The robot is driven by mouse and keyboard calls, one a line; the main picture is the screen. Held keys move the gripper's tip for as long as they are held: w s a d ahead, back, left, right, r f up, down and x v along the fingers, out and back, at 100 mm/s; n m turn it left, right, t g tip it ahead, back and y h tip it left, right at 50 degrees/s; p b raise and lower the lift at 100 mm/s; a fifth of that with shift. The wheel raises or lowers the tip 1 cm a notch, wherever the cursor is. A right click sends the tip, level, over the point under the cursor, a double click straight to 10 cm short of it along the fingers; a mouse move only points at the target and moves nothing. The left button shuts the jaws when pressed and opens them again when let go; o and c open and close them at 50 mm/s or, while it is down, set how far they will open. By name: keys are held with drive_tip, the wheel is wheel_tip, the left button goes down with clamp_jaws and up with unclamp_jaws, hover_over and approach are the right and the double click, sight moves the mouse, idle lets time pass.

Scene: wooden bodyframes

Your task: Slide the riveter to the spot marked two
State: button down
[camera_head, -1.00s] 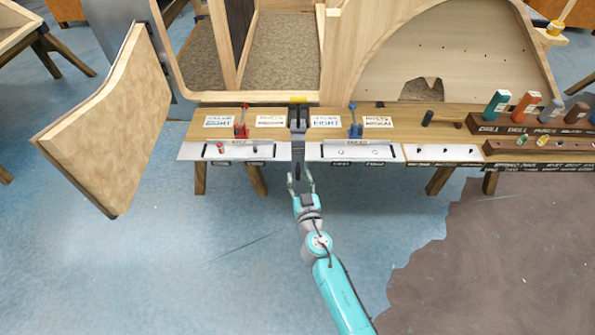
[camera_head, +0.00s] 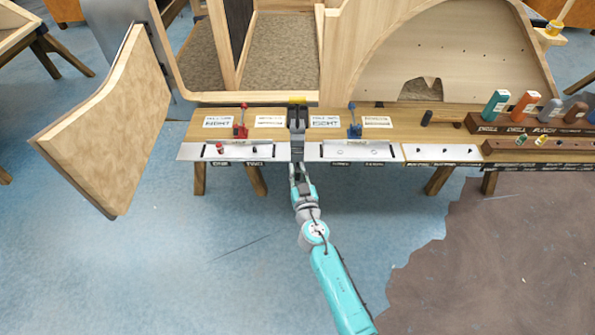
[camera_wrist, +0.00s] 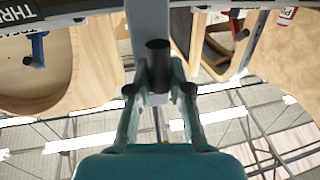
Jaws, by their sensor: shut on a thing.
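The riveter (camera_head: 297,120) is a dark upright tool at the bench's middle, between the left metal plate (camera_head: 205,153) and the right metal plate (camera_head: 330,157). The left plate has front labels ONE and TWO (camera_head: 255,164). The riveter stands right of TWO. My gripper (camera_head: 296,166) is at the riveter's front lower end, at the bench's front edge. In the wrist view my gripper (camera_wrist: 158,85) has its fingers shut around the riveter's dark cylindrical part (camera_wrist: 158,52). The exact contact is partly hidden by the fingers.
A red clamp (camera_head: 240,124) and a blue clamp (camera_head: 354,122) stand on either side of the riveter. Bottles (camera_head: 526,107) and holders fill the bench's right. Floor in front is clear.

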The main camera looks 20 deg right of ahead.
drive_tip(key=w+a, duration=0.2)
drive_tip(key=a, duration=0.5)
drive_tip(key=w+a, duration=0.2)
drive_tip(key=a, duration=0.5)
drive_tip(key=shift+w+a, duration=0.15)
drive_tip(key=shift+w, duration=0.15)
drive_tip(key=shift+f, duration=0.1)
drive_tip(key=c, duration=1.1)
unclamp_jaws()
drive_tip(key=shift+o, duration=0.2)
drive_tip(key=s+a, duration=0.1)
drive_tip(key=s, duration=1.1)
drive_tip(key=shift+a, duration=0.2)
